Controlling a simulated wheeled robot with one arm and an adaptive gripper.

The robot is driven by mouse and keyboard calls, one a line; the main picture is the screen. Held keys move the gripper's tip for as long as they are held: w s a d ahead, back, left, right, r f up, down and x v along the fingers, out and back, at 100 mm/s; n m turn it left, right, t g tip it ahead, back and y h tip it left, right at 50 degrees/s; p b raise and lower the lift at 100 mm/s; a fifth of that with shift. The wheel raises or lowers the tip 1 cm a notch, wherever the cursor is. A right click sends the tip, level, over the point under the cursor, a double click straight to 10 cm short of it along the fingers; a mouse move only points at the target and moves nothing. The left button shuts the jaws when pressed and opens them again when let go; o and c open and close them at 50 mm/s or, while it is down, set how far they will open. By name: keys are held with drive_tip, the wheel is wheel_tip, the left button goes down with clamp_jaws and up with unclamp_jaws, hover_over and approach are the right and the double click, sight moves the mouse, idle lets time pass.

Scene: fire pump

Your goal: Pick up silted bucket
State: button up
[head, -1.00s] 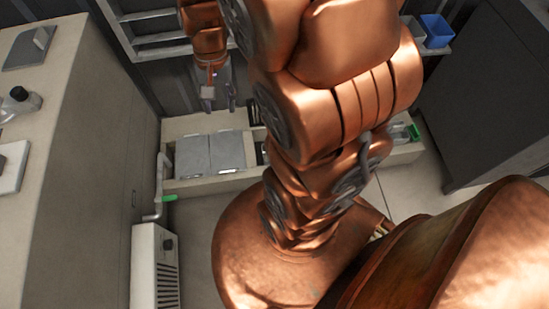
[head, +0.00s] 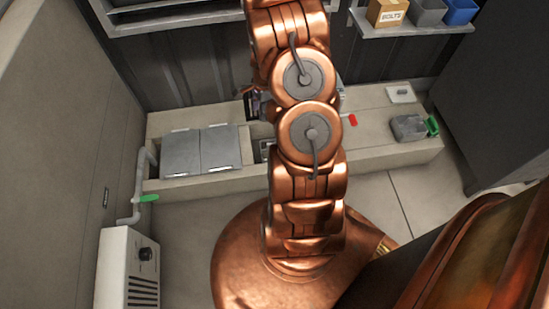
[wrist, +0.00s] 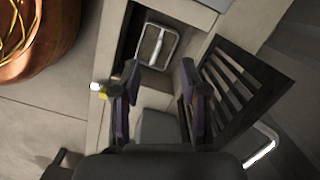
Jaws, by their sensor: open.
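What looks like the silted bucket (wrist: 150,58) is a squarish, pale-rimmed container with a light bar handle across its top. It sits in a dark recess of the low concrete bench; its contents are too small to tell. My gripper (wrist: 160,75) is open, its two fingers apart over the recess, with the bucket beyond the fingertips in the wrist view. Nothing is held between the fingers. In the head view my arm hides most of the gripper, and only part of the bucket (head: 265,149) seems to show beside the arm.
A dark slatted grate (wrist: 238,85) stands right of the fingers in the wrist view. Two grey lids (head: 201,150) cover the bench's left part. A green-handled pipe (head: 140,185) is at its left end. A grey block with a green part (head: 409,127) lies at right.

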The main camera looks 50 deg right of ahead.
drive_tip(key=s+d+f+m+b, duration=0.1)
drive_tip(key=d+f+b, duration=0.1)
drive_tip(key=f, duration=0.4)
drive_tip(key=s+d+f+m+b, duration=0.1)
drive_tip(key=d+f+m+b, duration=0.1)
drive_tip(key=f, duration=0.4)
drive_tip(key=d+f+m+b, duration=0.1)
drive_tip(key=d+f, duration=0.1)
drive_tip(key=f, duration=0.5)
drive_tip(key=shift+s+d+m+b, duration=0.25)
drive_tip(key=shift+s+m+b, duration=0.05)
drive_tip(key=shift+s+b, duration=0.1)
drive_tip(key=shift+w+a+f+b, duration=0.15)
drive_tip(key=shift+f+b, duration=0.45)
drive_tip(key=shift+f, duration=0.65)
drive_tip(key=shift+a+f+b, duration=0.25)
drive_tip(key=shift+f+b, duration=0.3)
drive_tip(key=shift+f, duration=0.65)
drive_tip(key=shift+w+a+f+b, duration=0.15)
drive_tip(key=shift+f+b, duration=0.45)
drive_tip(key=shift+f, duration=0.65)
drive_tip(key=shift+r, duration=0.1)
clamp_jaws()
